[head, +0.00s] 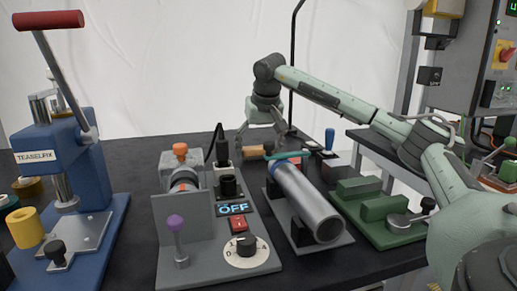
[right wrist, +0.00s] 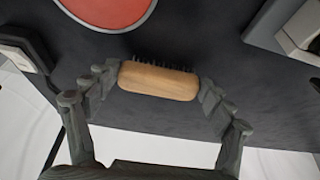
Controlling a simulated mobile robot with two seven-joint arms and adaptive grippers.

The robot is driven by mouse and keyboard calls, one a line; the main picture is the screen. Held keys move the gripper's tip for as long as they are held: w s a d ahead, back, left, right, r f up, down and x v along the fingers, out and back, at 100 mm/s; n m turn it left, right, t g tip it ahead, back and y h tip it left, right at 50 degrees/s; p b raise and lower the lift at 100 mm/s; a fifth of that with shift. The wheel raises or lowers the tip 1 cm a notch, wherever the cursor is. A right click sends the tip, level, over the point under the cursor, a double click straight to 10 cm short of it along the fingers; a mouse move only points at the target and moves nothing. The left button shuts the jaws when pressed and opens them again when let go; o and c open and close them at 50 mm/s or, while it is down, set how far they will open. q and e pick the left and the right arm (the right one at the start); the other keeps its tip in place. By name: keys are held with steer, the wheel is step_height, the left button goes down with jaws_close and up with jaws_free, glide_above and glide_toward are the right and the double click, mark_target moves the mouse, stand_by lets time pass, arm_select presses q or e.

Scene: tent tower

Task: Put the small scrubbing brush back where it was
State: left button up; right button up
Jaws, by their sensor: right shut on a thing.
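The small scrubbing brush (right wrist: 158,80) has a pale wooden block and dark bristles. In the right wrist view it lies lengthwise between the two fingers of my right gripper (right wrist: 158,85), one finger at each end, with its bristles toward the top of the picture. In the head view my right gripper (head: 262,143) is at the back of the dark table, beyond the grey tube, and the brush (head: 253,152) shows as a small wooden piece at its fingers. I cannot tell whether the brush touches the table. My left gripper is not in view.
A red round disc (right wrist: 108,8) lies on the dark surface near the brush. A grey tube (head: 308,203) on a stand, a control box with an OFF display (head: 236,209), a green fixture (head: 378,212) and a blue press (head: 62,165) crowd the table (head: 140,172).

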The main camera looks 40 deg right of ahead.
steer(key=o, duration=1.1)
steer(key=shift+c, duration=0.2)
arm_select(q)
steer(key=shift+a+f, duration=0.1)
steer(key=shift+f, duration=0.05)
arm_select(e)
steer(key=shift+r, duration=0.3)
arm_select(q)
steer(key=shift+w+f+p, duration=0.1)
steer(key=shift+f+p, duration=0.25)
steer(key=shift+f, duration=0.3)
arm_select(e)
steer(key=v, duration=1.1)
steer(key=shift+s+r, duration=0.2)
steer(key=shift+r, duration=0.05)
steer(key=shift+a, duration=0.1)
